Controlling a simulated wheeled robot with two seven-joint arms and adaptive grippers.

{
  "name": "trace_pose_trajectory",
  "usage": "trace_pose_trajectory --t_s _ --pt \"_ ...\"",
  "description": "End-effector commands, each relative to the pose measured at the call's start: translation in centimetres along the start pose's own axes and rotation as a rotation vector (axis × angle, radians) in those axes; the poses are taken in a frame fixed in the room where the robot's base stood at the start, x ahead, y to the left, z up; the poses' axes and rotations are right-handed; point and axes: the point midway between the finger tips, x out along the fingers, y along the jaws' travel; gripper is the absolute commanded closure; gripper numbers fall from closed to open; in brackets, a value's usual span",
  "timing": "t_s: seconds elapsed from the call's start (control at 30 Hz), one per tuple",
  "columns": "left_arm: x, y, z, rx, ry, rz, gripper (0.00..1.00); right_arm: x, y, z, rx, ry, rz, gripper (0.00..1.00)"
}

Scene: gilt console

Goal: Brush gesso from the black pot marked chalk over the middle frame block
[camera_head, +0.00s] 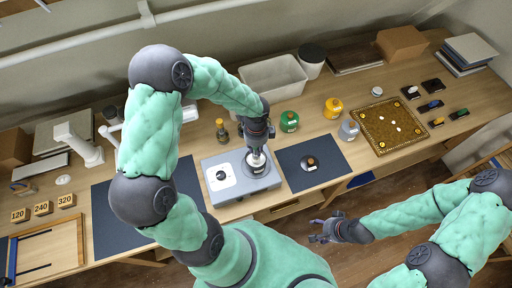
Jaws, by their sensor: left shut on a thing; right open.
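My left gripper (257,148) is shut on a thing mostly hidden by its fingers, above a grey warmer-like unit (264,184). A whitish round part (256,160) shows just under the fingertips; I cannot tell whether it is held or stands on the unit. My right gripper (322,232) is open and empty, in front of the bench edge. A small dark round item (308,163) sits on a dark mat (328,151). No chalk label is readable, so I cannot tell which vessel is the black pot. I cannot pick out the middle frame block.
Green (289,121), yellow (333,107) and grey (349,130) jars stand behind the mat. A white bin (273,78) and dark-topped canister (312,60) are at the back. A patterned board (390,125) and several small blocks lie right. Blocks marked 120, 240 and 320 (65,201) stand left.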

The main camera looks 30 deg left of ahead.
Motion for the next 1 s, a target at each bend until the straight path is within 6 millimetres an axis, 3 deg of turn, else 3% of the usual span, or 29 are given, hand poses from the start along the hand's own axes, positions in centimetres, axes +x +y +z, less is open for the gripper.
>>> trace_pose_trajectory --t_s 0.17,1.0 --pt "-0.2 0.2 -0.1 0.001 0.001 0.004 1.0 -0.2 -0.1 0.0 0.0 0.0 0.0 0.39" --pt "-6.0 0.1 0.0 0.001 0.0 0.001 1.0 -4.8 -1.7 0.2 0.0 0.0 0.0 0.39"
